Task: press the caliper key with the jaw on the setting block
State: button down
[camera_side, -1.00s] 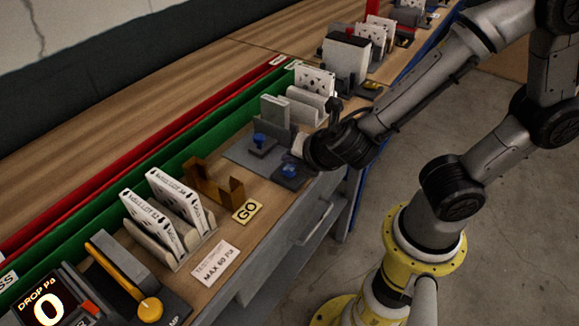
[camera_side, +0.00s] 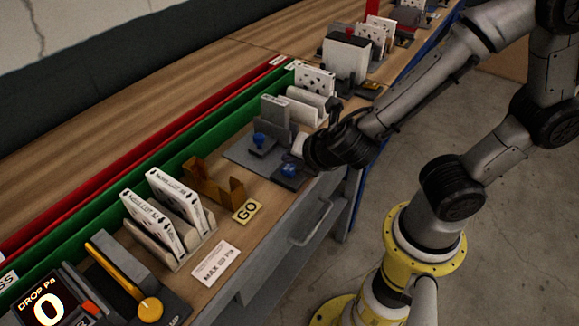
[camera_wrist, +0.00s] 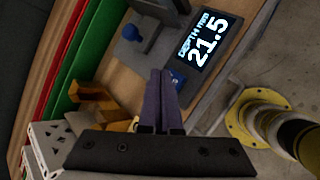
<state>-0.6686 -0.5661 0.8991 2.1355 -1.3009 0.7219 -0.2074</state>
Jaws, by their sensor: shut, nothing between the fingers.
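The caliper's dark readout box (camera_wrist: 207,45) shows DEPTH mm 21.5 in the wrist view. Its blue key (camera_wrist: 178,76) is just right of my fingertips; in the side view the blue key (camera_side: 289,170) sits at the bench's front edge. My gripper (camera_wrist: 161,72) is shut and empty, its two fingers together and pointing at the box's near side. I cannot tell whether the tips touch the key. A blue knob (camera_side: 259,139) stands on the grey caliper base (camera_side: 238,152); it also shows in the wrist view (camera_wrist: 131,33). I cannot make out the jaw's contact with the setting block.
A brass-coloured bracket (camera_side: 201,181) and a yellow GO plate (camera_side: 246,211) lie left of the caliper. Boxed filters (camera_side: 154,222) stand in a grey rack further left. Green (camera_side: 165,176) and red rails run behind.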

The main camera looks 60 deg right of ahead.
aim_at(292, 172)
jog(key=shift+f, duration=0.15)
jog(key=shift+f, duration=0.3)
jog(key=shift+f, duration=0.5)
dwell(1.0)
jog(key=shift+r, duration=0.95)
jog(key=shift+r, duration=2.5)
